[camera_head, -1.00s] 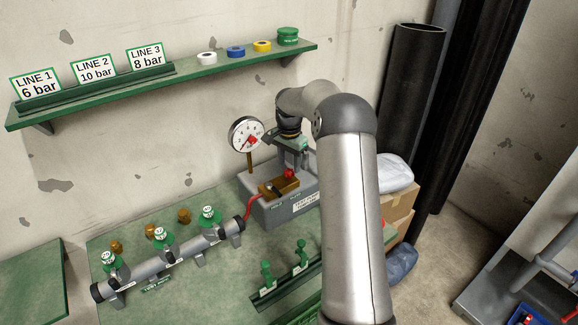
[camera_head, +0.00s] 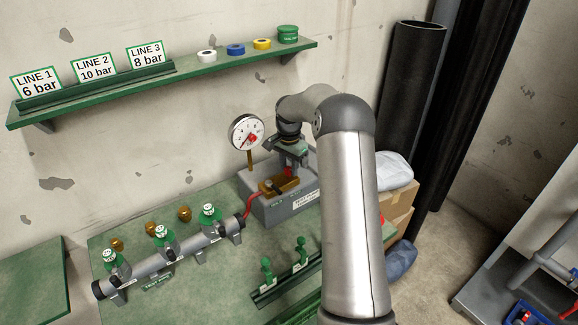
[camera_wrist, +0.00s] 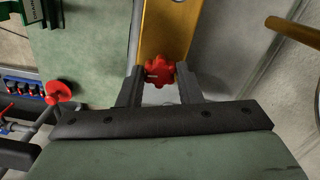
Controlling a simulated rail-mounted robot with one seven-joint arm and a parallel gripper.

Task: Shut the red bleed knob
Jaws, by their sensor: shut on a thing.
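The red bleed knob (camera_wrist: 159,69) shows in the wrist view between the two fingers of my gripper (camera_wrist: 160,88), on the brass block (camera_wrist: 168,30). In the head view the knob (camera_head: 288,172) sits on the brass block (camera_head: 277,187) on top of the grey test pump (camera_head: 265,207), partly hidden by my gripper (camera_head: 289,163). My gripper is shut on the knob from above. A round pressure gauge (camera_head: 246,132) with a red needle stands on a brass stem behind the block.
A grey manifold pipe (camera_head: 170,262) with several green-topped valves lies on the green bench (camera_head: 210,290), joined by a red hose (camera_head: 249,205). Green upright pieces (camera_head: 300,250) stand in a rack in front. A green shelf (camera_head: 190,75) holds line signs above. Cartons (camera_head: 398,205) stand at the right.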

